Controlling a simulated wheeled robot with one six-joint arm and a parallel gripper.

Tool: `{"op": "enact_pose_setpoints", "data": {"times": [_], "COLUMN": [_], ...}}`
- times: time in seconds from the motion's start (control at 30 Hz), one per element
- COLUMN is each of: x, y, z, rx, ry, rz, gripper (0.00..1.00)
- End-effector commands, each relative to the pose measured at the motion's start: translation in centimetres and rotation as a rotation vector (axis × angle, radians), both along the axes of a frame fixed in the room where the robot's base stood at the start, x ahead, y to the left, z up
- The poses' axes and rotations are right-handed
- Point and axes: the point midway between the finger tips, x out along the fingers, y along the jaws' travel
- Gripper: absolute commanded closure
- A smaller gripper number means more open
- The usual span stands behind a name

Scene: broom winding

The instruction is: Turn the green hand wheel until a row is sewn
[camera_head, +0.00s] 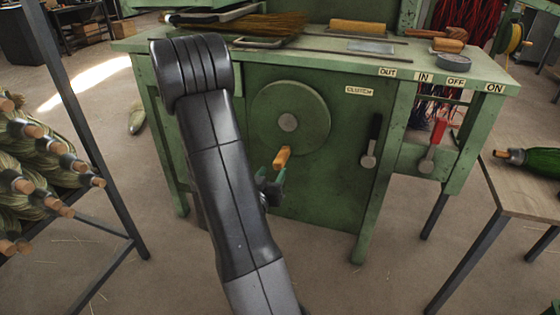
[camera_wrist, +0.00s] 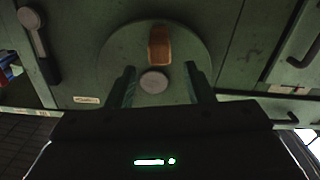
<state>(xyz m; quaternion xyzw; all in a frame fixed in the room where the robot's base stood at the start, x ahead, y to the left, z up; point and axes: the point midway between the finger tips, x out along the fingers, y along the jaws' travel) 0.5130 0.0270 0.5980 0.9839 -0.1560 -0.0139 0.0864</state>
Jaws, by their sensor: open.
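The green hand wheel (camera_head: 303,108) is a round disc on the front of the green machine, with a grey hub at its centre. Its wooden handle (camera_head: 281,158) sticks out at the lower left of the wheel in the head view. My gripper (camera_head: 270,185) is just below the handle, partly hidden behind my arm. In the wrist view, the wheel (camera_wrist: 190,46) fills the upper middle, with the handle (camera_wrist: 159,46) above the hub. My gripper (camera_wrist: 158,78) is open there, its fingers apart on either side of the hub. The handle lies beyond the fingertips, apart from them.
A black clutch lever (camera_head: 372,142) hangs right of the wheel, and a red-handled lever (camera_head: 433,145) further right. A rack of brooms (camera_head: 50,160) stands at the left. A wooden table (camera_head: 525,190) with a green bottle-shaped object (camera_head: 512,157) stands at the right.

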Motion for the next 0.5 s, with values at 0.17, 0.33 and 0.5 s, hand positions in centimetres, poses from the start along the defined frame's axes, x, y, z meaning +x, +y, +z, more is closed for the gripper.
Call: {"op": "enact_pose_setpoints", "data": {"times": [0.17,0.33,0.5], "x": [3.5,6.0,7.2], "y": [-1.2,-2.0,-2.3], "z": [-0.2,-0.1,-0.1], "rx": [0.002,0.0,0.0], "ry": [-0.003,-0.002,0.0], "rz": [-0.005,-0.003,0.0], "gripper": [0.53,0.53,0.53]}}
